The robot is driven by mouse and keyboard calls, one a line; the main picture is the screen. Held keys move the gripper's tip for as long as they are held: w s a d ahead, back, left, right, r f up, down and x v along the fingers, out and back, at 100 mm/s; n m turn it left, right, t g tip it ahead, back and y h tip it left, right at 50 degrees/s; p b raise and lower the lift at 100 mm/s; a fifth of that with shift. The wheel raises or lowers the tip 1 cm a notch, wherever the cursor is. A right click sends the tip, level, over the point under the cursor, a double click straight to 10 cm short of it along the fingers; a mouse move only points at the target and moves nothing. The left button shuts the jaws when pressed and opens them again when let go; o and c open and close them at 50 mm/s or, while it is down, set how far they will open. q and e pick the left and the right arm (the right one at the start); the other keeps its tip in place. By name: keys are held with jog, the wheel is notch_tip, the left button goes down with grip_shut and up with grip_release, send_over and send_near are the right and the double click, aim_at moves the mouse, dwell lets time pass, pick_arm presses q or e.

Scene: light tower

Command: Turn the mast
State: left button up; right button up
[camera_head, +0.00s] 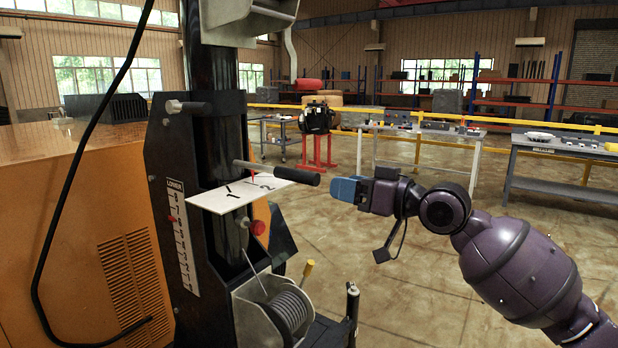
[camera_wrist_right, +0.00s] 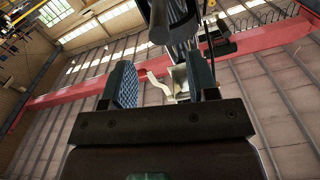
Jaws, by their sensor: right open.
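The black mast (camera_head: 222,75) stands upright in the dark frame of the light tower. A metal bar with a black grip (camera_head: 299,175) sticks out from the mast to the right, over a white plate (camera_head: 240,193) marked 1 and 2. A small red pointer (camera_head: 253,176) is near the 2. My right gripper (camera_head: 335,189) has blue fingers and is just right of the grip's end, apart from it in the picture. In the right wrist view the gripper (camera_wrist_right: 160,78) is open and empty, with a dark round bar end (camera_wrist_right: 158,32) ahead of it. My left gripper is out of view.
A cable winch (camera_head: 287,308) and a red knob (camera_head: 257,228) are below the plate. An orange housing (camera_head: 75,200) is at left. Workbenches (camera_head: 425,130) and a yellow rail stand behind. The floor at right is open.

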aim_at(317, 180)
jog(key=x, duration=1)
jog(key=shift+d, duration=0.1)
grip_shut()
